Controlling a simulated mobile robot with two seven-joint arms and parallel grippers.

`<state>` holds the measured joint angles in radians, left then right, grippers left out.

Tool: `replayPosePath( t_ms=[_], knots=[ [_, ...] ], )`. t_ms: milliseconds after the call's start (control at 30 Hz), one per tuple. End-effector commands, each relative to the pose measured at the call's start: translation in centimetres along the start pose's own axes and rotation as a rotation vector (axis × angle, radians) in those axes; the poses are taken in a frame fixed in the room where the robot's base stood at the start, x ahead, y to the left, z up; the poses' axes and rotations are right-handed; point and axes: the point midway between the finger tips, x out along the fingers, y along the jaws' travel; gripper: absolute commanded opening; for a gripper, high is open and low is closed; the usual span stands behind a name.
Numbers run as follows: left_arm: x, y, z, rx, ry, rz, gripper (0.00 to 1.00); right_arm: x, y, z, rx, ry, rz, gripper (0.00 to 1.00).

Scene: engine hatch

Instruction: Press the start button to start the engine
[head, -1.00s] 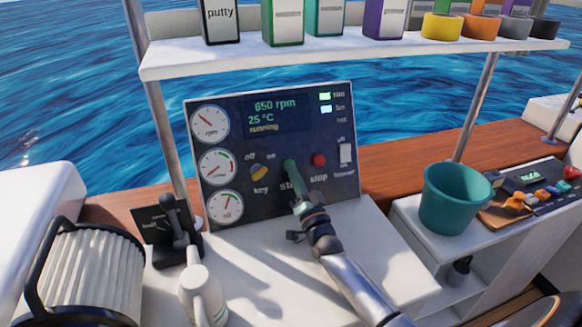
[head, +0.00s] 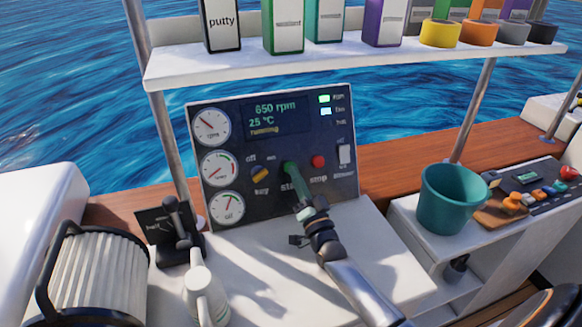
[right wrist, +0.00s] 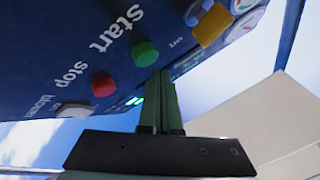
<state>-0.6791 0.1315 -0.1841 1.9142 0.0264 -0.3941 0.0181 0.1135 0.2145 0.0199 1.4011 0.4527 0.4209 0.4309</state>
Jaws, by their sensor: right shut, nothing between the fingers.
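The dark engine panel (head: 240,205) stands upright in the middle of the head view. Its screen (head: 274,118) reads 650 rpm, 25 °C and "running". My right gripper (head: 294,174), with green fingers, is shut and empty, its tips at the start button. In the right wrist view the green start button (right wrist: 145,53) shows just beyond the fingertips (right wrist: 161,73); I cannot tell whether they touch. The red stop button (head: 318,161) is to the right of the start button, and the yellow key (head: 260,174) to its left. My left gripper is not in view.
A shelf (head: 350,55) with boxes and tape rolls hangs above the panel. A throttle lever (head: 178,225) and a white mug (head: 203,295) stand left of my right arm. A teal bucket (head: 450,200) stands at right. A ribbed filter (head: 95,275) is at lower left.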

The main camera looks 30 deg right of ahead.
Motion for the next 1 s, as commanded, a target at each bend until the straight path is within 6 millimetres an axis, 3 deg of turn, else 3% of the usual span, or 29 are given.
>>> replayPosePath(
  t_ms=[433, 1000],
  knots=[
    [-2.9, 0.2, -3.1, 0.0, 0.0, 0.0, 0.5, -2.8, -2.4, -2.4, 0.0, -0.001, 0.001, 0.0],
    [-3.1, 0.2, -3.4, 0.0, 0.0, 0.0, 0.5, -3.4, -2.5, -2.5, 0.0, 0.0, 0.0, 0.0]
  ],
)
